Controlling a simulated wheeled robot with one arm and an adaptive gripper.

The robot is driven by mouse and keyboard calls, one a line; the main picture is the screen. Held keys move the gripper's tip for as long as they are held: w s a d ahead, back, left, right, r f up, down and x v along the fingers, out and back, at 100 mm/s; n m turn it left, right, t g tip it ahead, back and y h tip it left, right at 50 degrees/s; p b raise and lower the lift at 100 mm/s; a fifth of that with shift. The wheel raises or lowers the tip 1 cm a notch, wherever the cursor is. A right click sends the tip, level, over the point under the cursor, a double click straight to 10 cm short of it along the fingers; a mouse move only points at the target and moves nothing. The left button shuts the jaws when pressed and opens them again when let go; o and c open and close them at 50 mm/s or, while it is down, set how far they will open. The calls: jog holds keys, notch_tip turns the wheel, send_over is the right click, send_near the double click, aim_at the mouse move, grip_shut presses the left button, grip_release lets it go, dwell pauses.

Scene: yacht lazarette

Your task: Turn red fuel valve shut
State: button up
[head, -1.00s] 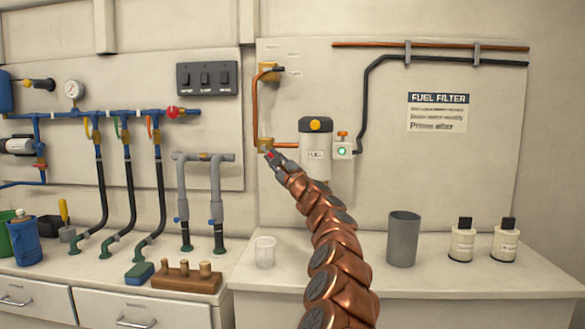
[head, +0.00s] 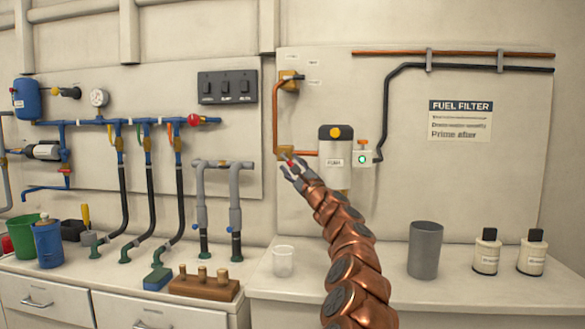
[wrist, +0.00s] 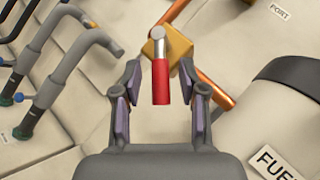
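The red fuel valve has a brass body (head: 284,152) on the copper pipe left of the fuel filter. In the wrist view its red lever (wrist: 161,82) runs from a grey pivot beside the brass body (wrist: 153,50) back toward my palm. My gripper (head: 291,167) is at this lower valve. In the wrist view my gripper (wrist: 160,68) is open, one finger on each side of the lever, with visible gaps on both sides. In the head view my fingers partly hide the lever.
The white-and-black fuel filter (head: 336,158) and a small box with a green light (head: 362,154) are close on the right. A second brass valve (head: 289,78) with a black lever is above. Grey bent pipes (head: 235,187) stand left.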

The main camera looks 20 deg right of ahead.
jog(key=shift+s+d, duration=0.1)
jog(key=shift+s, duration=0.1)
jog(key=shift+s+d, duration=0.15)
jog(key=shift+s, duration=0.3)
jog(key=v, duration=1)
jog(key=shift+s+f, duration=0.25)
jog(key=shift+f, duration=0.15)
dwell(0.6)
